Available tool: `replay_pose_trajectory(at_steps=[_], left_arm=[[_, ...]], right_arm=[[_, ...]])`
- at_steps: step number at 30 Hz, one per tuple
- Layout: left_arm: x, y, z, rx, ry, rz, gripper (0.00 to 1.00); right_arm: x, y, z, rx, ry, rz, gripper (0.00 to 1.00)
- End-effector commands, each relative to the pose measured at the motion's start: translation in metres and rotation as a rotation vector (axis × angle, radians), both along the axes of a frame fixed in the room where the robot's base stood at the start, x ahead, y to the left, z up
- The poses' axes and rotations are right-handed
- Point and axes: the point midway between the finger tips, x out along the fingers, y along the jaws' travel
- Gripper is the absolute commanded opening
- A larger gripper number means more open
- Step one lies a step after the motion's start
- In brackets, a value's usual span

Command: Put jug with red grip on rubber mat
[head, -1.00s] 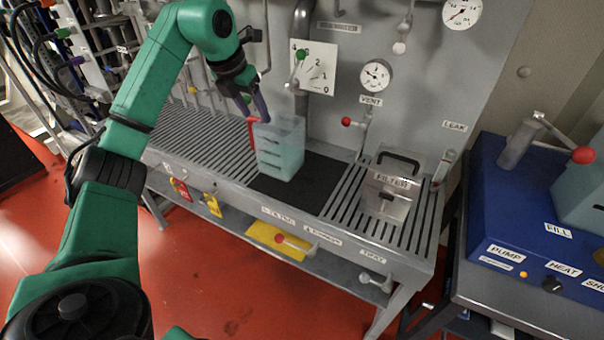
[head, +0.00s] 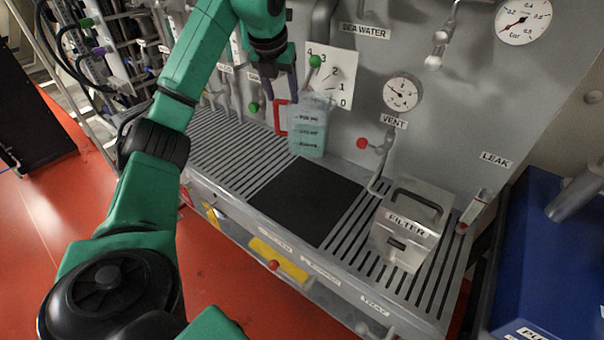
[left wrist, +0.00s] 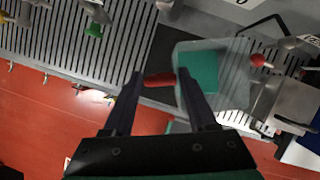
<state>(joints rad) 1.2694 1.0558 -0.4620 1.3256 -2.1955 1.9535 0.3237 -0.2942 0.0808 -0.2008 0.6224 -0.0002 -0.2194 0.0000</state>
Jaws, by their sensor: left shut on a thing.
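The jug (head: 309,135) is a clear box-like vessel with pale green liquid and dark markings. Its red grip (head: 281,117) is on its left side in the head view. My left gripper (head: 280,97) is shut on that grip; the left wrist view shows the red grip (left wrist: 160,80) between the two fingers and the jug (left wrist: 232,72) beyond. The jug looks upright and, in the head view, appears just past the back edge of the black rubber mat (head: 305,203). I cannot tell its height above the bench. The mat's visible surface is bare. My right gripper is not in view.
The slatted bench (head: 232,150) carries the mat. A metal filter box (head: 408,225) stands right of it. Behind are a red-knobbed vent valve (head: 362,143), a gauge (head: 402,93) and a level plate with a green knob (head: 315,61). A blue unit (head: 545,250) is at far right.

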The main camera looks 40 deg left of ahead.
Motion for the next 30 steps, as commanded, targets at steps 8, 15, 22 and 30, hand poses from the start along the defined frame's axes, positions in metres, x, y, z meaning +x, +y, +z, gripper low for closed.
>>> replay_pose_trajectory(at_steps=[8, 15, 22, 30], left_arm=[[-0.002, 0.001, -0.085, 0.002, 0.006, 0.000, 0.00], [-0.001, 0.000, -0.138, 0.001, 0.000, -0.002, 0.00], [-0.001, 0.000, -0.174, 0.000, 0.002, -0.001, 0.00], [-0.001, 0.000, -0.181, 0.000, 0.000, -0.002, 0.69]], right_arm=[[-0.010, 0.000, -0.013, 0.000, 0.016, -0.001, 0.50], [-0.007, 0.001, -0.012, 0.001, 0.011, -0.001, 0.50], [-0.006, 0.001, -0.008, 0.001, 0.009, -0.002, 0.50], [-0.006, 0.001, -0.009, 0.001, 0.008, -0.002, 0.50]])
